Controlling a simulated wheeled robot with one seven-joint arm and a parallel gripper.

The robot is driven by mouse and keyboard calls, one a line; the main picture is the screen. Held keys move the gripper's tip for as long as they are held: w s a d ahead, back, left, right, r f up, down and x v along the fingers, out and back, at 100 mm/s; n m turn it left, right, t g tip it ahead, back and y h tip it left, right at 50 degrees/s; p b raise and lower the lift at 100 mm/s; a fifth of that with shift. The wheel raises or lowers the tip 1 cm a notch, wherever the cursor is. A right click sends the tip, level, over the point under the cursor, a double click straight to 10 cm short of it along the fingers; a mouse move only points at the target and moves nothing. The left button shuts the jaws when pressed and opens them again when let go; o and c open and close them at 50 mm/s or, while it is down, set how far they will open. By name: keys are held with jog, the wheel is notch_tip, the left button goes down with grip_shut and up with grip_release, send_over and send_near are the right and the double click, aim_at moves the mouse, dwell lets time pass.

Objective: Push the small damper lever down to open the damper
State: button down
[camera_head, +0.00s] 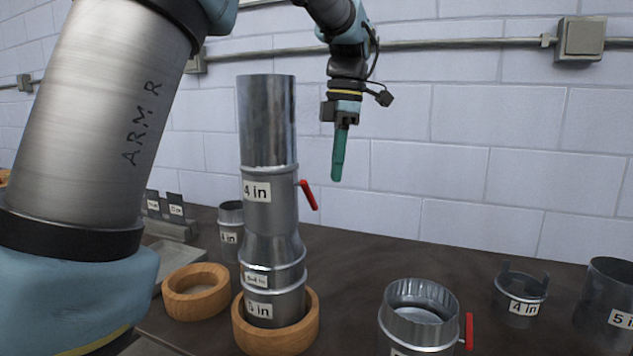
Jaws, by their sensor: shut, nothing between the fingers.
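A grey metal duct stack (268,215) stands upright in a round wooden ring (290,338) near the middle of the table. Its upper section carries a "4 in" label. A small red damper lever (308,195) sticks out from the right side of that section and slants down to the right. My gripper (337,178) points down with its green fingers shut and empty. In the picture it is to the right of the lever and slightly higher, apart from it. Whether it is nearer or farther in depth I cannot tell.
A short duct piece (418,318) with another red lever (469,331) stands at front right. A "4 in" collar (520,299) and a "5 in" duct (610,285) are farther right. An empty wooden ring (196,291) lies left. A conduit (460,43) crosses the wall.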

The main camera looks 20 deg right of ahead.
notch_tip(320, 180, up, 8)
jog(key=shift+d+r, duration=0.15)
jog(key=shift+d, duration=0.25)
jog(key=shift+s, duration=0.1)
